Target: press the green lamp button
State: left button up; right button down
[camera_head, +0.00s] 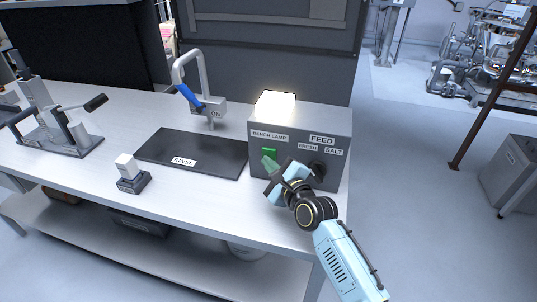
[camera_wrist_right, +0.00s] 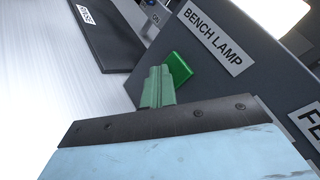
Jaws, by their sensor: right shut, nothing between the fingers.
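The green lamp button (camera_head: 268,154) is on the front face of the grey control box (camera_head: 299,130), below the BENCH LAMP label (camera_head: 269,136). In the right wrist view the green button (camera_wrist_right: 179,68) stands out from the panel, just beyond my fingertips. My right gripper (camera_head: 269,166) is shut and empty, its green fingers at the lower part of the button. In the right wrist view the fingertips (camera_wrist_right: 157,78) appear very close to the button; I cannot tell whether they touch. A lamp (camera_head: 275,105) on top of the box glows brightly. My left gripper is not in view.
A dark knob (camera_head: 318,169) is on the box's right side, beside my wrist. A black RINSE mat (camera_head: 195,151), a blue-handled tap (camera_head: 208,105), a small white-topped block (camera_head: 128,168) and a lever press (camera_head: 58,135) are on the white bench (camera_head: 100,201).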

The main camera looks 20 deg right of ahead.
jog(key=shift+s+a+p, duration=0.2)
jog(key=shift+s+p, duration=0.1)
jog(key=shift+p, duration=0.15)
jog(key=shift+s+a+p, duration=0.55)
jog(key=shift+s+p, duration=0.05)
jog(key=shift+s, duration=0.25)
jog(key=shift+s+a+p, duration=0.6)
jog(key=shift+s, duration=0.2)
jog(key=shift+s+a+p, duration=0.55)
jog(key=shift+s+p, duration=0.05)
jog(key=shift+s, duration=0.25)
dwell(0.5)
